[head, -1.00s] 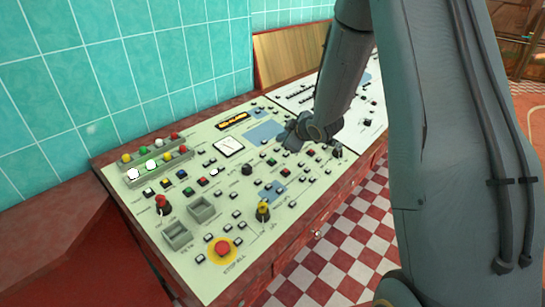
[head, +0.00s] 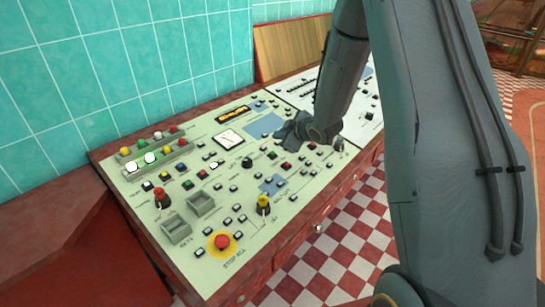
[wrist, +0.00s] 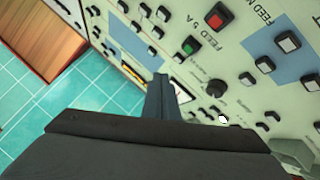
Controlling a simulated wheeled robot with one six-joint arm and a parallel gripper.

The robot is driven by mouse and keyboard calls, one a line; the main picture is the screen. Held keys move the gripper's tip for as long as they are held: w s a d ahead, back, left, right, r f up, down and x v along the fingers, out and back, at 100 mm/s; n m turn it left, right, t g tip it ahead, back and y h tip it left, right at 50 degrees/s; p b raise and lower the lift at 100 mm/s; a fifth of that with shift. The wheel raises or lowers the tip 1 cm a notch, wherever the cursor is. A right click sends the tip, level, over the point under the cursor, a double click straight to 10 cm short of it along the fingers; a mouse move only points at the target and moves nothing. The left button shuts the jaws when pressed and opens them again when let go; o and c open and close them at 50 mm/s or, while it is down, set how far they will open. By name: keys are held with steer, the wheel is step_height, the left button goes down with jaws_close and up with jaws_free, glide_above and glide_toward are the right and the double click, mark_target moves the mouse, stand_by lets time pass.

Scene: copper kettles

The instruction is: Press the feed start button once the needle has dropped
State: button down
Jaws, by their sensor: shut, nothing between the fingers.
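A green button (wrist: 190,45) and a red button (wrist: 217,14) sit beside lettering reading FEED in the wrist view. They look like the small green button (head: 271,155) and red button (head: 286,165) in the head view. The white-faced gauge (head: 228,139) is on the upper left of the panel; its needle is too small to read. In the wrist view the gauge (wrist: 181,89) is partly hidden by my gripper. My gripper (wrist: 160,80) is shut and empty, over the panel and apart from the green button. In the head view my gripper (head: 284,135) is above the gauge's right side area.
The panel (head: 190,255) carries several switches and a black knob (head: 247,162). A red stop button (head: 222,241) on a yellow ring is near the front edge, with a yellow-topped knob (head: 264,203) beside it. A tiled wall (head: 130,80) stands behind.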

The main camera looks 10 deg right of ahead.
steer(key=shift+w+a+f+b, duration=0.15)
steer(key=shift+f+b, duration=0.45)
steer(key=shift+f, duration=0.35)
steer(key=shift+w+a+f+b, duration=0.15)
steer(key=shift+f+b, duration=0.45)
steer(key=shift+f, duration=0.35)
steer(key=shift+w+a+f+b, duration=0.15)
steer(key=shift+f+b, duration=0.45)
steer(key=shift+f, duration=0.35)
steer(key=shift+f, duration=0.1)
steer(key=shift+w+f+b, duration=0.1)
steer(key=shift+f+b, duration=0.2)
steer(key=shift+f+b, duration=0.3)
steer(key=shift+f, duration=0.05)
stand_by(0.6)
steer(key=shift+d+r+p, duration=0.1)
steer(key=shift+r+p, duration=0.45)
steer(key=shift+r, duration=0.2)
steer(key=shift+s+d+r+p, duration=0.1)
steer(key=shift+s+r+p, duration=0.05)
steer(key=shift+r+p, duration=0.55)
steer(key=shift+s+d+r+p, duration=0.1)
steer(key=shift+s+r+p, duration=0.1)
steer(key=shift+r+p, duration=0.55)
steer(key=shift+s+d+r+p, duration=0.15)
steer(key=shift+r+p, duration=0.2)
steer(key=shift+r, duration=0.65)
